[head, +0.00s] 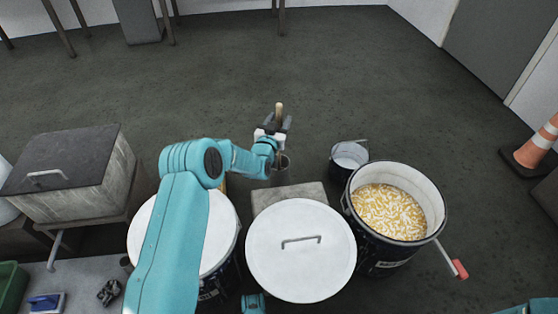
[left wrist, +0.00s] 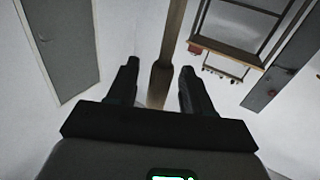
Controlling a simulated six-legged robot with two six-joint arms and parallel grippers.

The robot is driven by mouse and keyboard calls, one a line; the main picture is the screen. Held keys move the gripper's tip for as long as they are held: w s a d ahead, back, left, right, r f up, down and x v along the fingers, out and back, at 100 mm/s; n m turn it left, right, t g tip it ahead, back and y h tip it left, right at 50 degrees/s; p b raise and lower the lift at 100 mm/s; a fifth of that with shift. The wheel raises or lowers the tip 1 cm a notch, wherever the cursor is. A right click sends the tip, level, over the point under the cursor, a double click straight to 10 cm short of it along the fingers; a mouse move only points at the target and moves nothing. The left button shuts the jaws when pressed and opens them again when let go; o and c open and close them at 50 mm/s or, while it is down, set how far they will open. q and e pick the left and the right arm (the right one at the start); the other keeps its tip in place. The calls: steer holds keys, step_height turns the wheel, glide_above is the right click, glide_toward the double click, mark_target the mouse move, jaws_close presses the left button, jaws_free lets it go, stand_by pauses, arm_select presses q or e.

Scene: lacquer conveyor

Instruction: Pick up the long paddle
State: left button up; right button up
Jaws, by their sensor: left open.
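The long paddle shows as a wooden shaft (head: 279,109) standing roughly upright, its lower part going down toward a dark metal holder (head: 281,170). My left gripper (head: 275,124) is at the upper part of the shaft. In the left wrist view the wooden shaft (left wrist: 172,40) runs between the two dark fingers of the left gripper (left wrist: 160,68), with gaps on both sides. The gripper is open. The bottom of the paddle is hidden inside the holder. My right gripper is not in view.
A lidded white drum (head: 301,290) stands in front, with another lidded drum (head: 222,235) partly behind my left arm. An open bucket of pale flakes (head: 349,200) and a small pail (head: 336,160) stand to the right.

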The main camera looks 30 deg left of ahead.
arm_select(q)
jaws_close()
